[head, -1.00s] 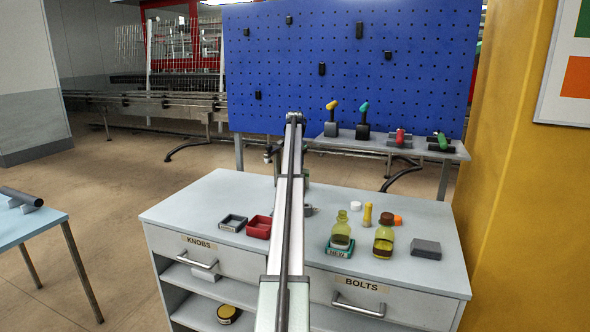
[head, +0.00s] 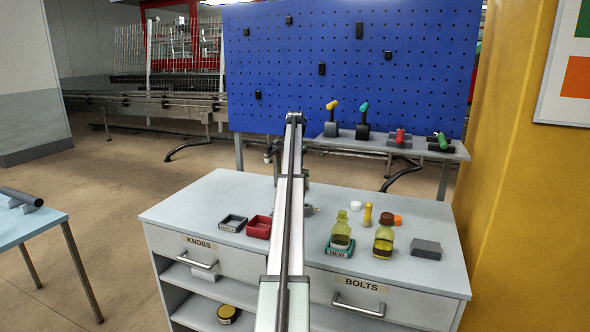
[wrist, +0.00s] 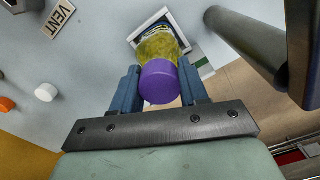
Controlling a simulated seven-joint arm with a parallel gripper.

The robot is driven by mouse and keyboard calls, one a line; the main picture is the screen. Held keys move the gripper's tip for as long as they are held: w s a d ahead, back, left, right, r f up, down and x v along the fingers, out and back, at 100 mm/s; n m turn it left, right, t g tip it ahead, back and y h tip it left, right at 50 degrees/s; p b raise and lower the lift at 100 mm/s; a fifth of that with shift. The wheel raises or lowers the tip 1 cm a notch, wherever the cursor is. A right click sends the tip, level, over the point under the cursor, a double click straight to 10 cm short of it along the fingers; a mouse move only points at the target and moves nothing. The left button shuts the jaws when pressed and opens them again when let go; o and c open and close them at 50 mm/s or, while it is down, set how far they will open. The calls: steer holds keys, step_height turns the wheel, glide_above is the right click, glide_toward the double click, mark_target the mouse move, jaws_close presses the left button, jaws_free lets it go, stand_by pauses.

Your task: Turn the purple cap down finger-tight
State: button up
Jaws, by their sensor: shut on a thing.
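The purple cap (wrist: 158,82) sits on top of a bottle with yellow-green contents (wrist: 160,46) in the wrist view. The bottle stands in a white-rimmed square holder (wrist: 139,33). My gripper (wrist: 160,88) has its two blue fingers on either side of the cap, shut on it. The cap's thread and the seam below it cannot be made out, so how tight it sits cannot be told. In the head view my arm hides the cap, its bottle and the fingers.
Red (head: 258,227) and grey (head: 233,223) trays sit left.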

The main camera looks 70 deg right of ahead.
steer(key=shift+m, duration=0.8)
steer(key=shift+m, duration=0.5)
steer(key=o, duration=0.9)
steer(key=shift+o, duration=0.2)
